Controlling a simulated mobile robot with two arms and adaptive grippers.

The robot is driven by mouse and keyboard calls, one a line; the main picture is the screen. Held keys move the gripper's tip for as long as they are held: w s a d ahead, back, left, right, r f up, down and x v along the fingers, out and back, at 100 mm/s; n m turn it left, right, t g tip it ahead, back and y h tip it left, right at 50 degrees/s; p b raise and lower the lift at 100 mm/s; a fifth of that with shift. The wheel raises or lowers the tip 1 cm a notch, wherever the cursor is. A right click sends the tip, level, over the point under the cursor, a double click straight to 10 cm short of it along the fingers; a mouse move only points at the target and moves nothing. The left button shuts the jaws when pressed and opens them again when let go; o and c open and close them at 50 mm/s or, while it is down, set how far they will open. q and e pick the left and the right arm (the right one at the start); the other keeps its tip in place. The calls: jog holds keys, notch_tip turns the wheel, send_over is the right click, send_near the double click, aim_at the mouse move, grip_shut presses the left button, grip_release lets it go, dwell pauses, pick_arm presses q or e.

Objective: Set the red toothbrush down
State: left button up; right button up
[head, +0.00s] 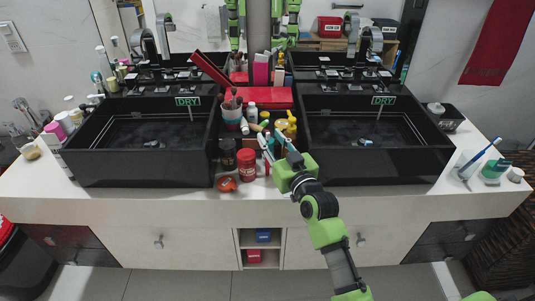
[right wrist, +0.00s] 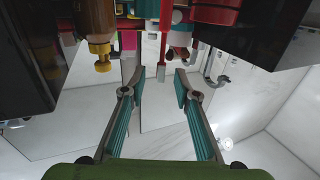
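My right gripper (head: 267,143) reaches in over the clutter between the two sinks. In the right wrist view its two fingers (right wrist: 158,85) stand apart with a gap between them, and it is open. A thin red upright piece (right wrist: 163,50) shows in that gap, touching neither finger; I cannot tell whether it is the red toothbrush. In the head view a small red and white bit (head: 267,168) shows just below the fingers, also too small to name. My left gripper does not show directly.
Black sinks stand left (head: 140,130) and right (head: 370,132). A red-lidded jar (head: 246,165), a dark jar (head: 228,154) and a cup of brushes (head: 231,112) crowd the middle. A blue toothbrush (head: 482,156) stands at the right end. The counter's front strip (head: 370,199) is mostly clear.

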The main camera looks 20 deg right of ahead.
aim_at(269, 136)
jog(key=shift+w+a, duration=0.2)
jog(key=shift+w, duration=1.3)
jog(key=shift+c, duration=0.3)
grip_shut()
